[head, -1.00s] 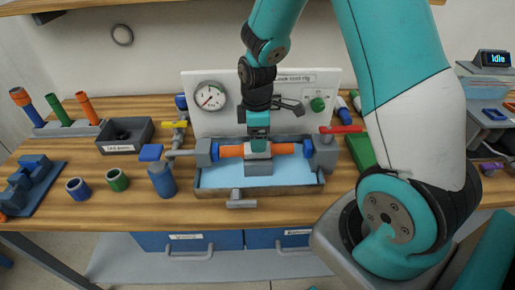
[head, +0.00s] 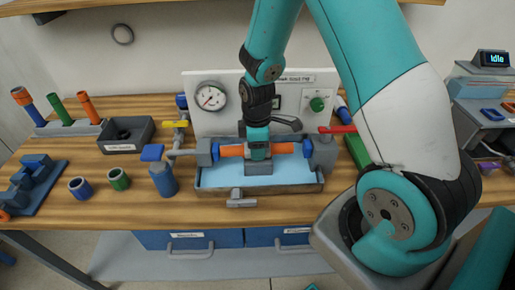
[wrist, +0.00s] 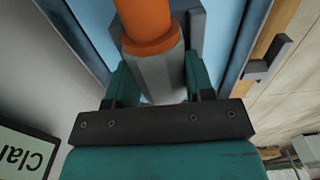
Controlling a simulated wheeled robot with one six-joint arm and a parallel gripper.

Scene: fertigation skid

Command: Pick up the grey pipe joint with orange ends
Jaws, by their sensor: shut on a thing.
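The grey pipe joint with orange ends (head: 231,150) lies level in the test rig, between two grey end fittings with blue collars, above a blue-floored tray (head: 217,180). Its grey middle is mostly hidden by my gripper (head: 258,154) in the head view. The wrist view shows the joint's grey body (wrist: 158,75) and one orange end between the teal fingers of my gripper (wrist: 160,84). The fingers are shut on the grey body, one on each side. The joint still sits in line with the fittings.
A white panel with a gauge (head: 210,97) stands close behind. A yellow-handled valve (head: 176,124) is left of the rig and a red handle (head: 338,129) right. A blue cup (head: 163,180) and a grey box (head: 127,136) stand left. The table front is clear.

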